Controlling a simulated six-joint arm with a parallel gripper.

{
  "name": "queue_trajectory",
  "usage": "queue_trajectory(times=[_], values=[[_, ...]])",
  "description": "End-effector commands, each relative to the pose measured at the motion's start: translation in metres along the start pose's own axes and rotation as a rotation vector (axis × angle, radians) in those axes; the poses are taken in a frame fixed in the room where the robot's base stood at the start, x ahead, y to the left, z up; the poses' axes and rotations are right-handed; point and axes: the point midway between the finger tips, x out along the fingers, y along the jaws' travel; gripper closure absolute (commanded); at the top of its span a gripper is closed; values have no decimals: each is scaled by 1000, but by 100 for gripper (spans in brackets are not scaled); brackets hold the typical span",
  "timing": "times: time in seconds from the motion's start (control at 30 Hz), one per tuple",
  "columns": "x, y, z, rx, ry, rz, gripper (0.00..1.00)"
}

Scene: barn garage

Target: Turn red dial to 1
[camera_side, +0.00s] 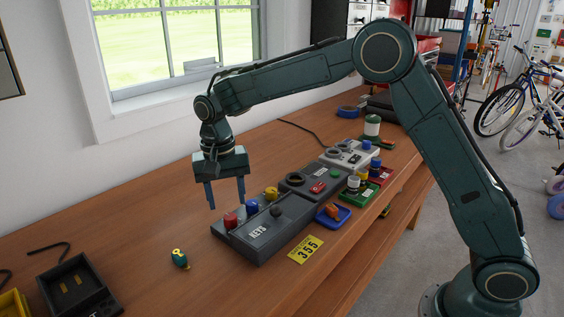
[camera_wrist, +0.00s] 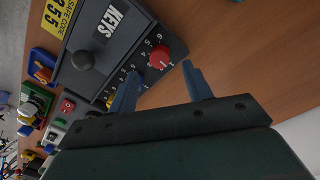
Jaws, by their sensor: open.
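The red dial (camera_side: 230,220) sits at the near left end of the grey KEYS box (camera_side: 262,249). In the wrist view the red dial (camera_wrist: 159,57) has a pale mark on it, with printed numbers beside it; I cannot tell which number it points to. My gripper (camera_side: 227,206) is open and points down above the dial. In the wrist view the red dial shows between and just beyond the fingertips of my gripper (camera_wrist: 160,70). I cannot tell whether the fingers touch it.
A blue dial (camera_side: 252,206) and a yellow dial (camera_side: 271,193) follow along the box, with a dark round knob (camera_side: 276,211). A yellow safe code card (camera_side: 305,249) lies in front. A small green-yellow object (camera_side: 180,258) and a black tray (camera_side: 78,289) lie left on the wooden bench.

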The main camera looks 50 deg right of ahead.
Motion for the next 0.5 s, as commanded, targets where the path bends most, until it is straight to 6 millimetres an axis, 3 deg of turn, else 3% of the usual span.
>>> queue_trajectory(times=[0.5], values=[[-72,-1,0,-2,3,-3,50]])
